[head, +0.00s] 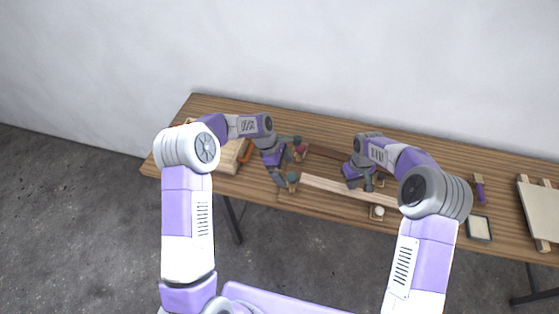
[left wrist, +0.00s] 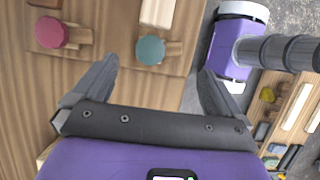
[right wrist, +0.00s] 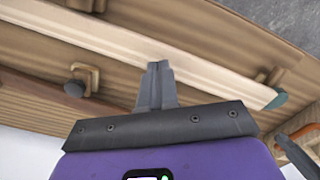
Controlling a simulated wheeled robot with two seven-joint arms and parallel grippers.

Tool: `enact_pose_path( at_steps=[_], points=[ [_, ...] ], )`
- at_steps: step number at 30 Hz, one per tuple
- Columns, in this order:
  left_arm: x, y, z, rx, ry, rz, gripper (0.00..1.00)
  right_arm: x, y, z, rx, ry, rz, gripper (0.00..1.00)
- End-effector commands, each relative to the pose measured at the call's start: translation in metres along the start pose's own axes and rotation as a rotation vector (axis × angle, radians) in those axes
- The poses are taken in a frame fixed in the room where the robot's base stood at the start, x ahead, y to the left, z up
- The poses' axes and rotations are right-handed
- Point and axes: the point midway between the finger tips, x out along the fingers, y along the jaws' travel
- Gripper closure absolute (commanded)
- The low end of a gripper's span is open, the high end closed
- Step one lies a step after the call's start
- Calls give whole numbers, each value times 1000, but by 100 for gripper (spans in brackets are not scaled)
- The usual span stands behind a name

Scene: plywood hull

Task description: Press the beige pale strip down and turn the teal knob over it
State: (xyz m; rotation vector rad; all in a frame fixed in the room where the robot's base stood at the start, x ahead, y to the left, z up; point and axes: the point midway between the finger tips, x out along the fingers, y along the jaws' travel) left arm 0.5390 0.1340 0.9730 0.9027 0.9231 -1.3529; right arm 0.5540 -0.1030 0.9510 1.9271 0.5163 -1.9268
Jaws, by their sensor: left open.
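The beige pale strip (head: 335,187) lies along the near side of the wooden bench; it crosses the right wrist view (right wrist: 205,72). The teal knob (head: 292,177) stands at its left end, on a small wood block; it also shows in the left wrist view (left wrist: 151,50), where the strip's end (left wrist: 158,12) lies just beyond it. My left gripper (left wrist: 158,72) is open, its fingers on either side of the teal knob in that view; contact cannot be told. My right gripper (right wrist: 155,68) has its fingers together, tips over the strip's middle; whether they touch it is unclear.
A crimson knob (left wrist: 50,32) stands behind the teal one. A white knob (head: 379,211) is at the near edge, a dark knob (right wrist: 75,88) beside the strip.

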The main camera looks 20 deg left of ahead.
Motion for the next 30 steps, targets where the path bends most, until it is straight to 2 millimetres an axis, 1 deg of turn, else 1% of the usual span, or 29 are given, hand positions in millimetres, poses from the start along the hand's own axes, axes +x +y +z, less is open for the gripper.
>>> enact_pose_path(
  at_steps=[1, 3, 9, 12, 15, 23, 24, 26, 30],
  points=[
    [12, -1, 0, 0, -1, -4, 0, 0, 0, 0, 0, 0, 0, 100],
    [25, -1, 0, 0, 0, -4, 0, 0, 0, 0, 0, 0, 0, 100],
    [54, 0, 0, 0, -1, -1, 0, 0, 0, 0, 0, 0, 0, 100],
    [63, 0, 0, 1, 0, 0, 0, 0, 0, 0, 0, 0, 0, 100],
    [67, 0, 0, 1, 0, 0, 0, 0, 0, 0, 0, 0, 0, 100],
    [68, 0, 0, 1, 0, 1, 0, 0, 0, 0, 0, 0, 0, 100],
    [68, 0, 0, 1, 0, 1, 2, 0, 0, 0, 0, 0, 0, 100],
    [68, 0, 0, 1, 0, 1, 11, 0, 0, 0, 0, 0, 0, 100],
    [68, 0, 0, 1, 0, 1, 32, 0, 0, 0, 0, 0, 0, 100]
  ],
)
